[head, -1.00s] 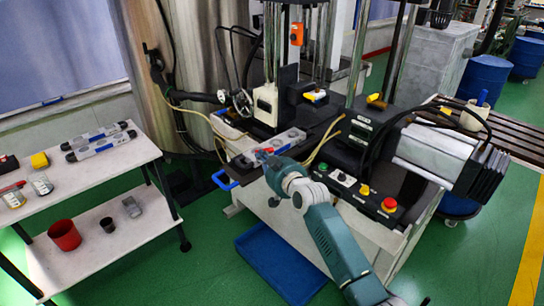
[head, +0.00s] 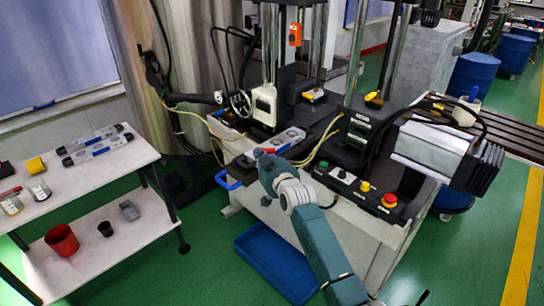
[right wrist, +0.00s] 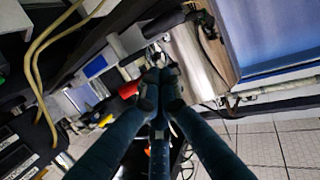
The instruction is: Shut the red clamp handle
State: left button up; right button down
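The red clamp handle (right wrist: 129,90) shows as a small red piece in the right wrist view, just left of my right gripper's fingertips. In the head view a little red (head: 270,150) shows beside the gripper; most of the handle is hidden. A grey mould with a blue label (head: 284,141) lies on the machine's bed by the clamp. My right gripper (head: 260,157) is at the mould's near left end. In the right wrist view its fingers (right wrist: 158,75) come together at the tips, with nothing seen between them. I cannot tell whether they touch the handle. My left gripper is out of view.
The machine's button panel (head: 358,187) is right of my arm. A blue tray (head: 275,265) lies on the floor below. A white two-tier cart (head: 85,185) holds moulds, jars and cups at left. Thin yellowish hoses (head: 318,145) run near the mould.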

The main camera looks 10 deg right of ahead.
jog(key=shift+w+a, duration=0.25)
jog(key=shift+w, duration=0.05)
jog(key=shift+w+a, duration=0.25)
jog(key=shift+w+a+b, duration=0.15)
jog(key=shift+b, duration=0.2)
dwell(1.6)
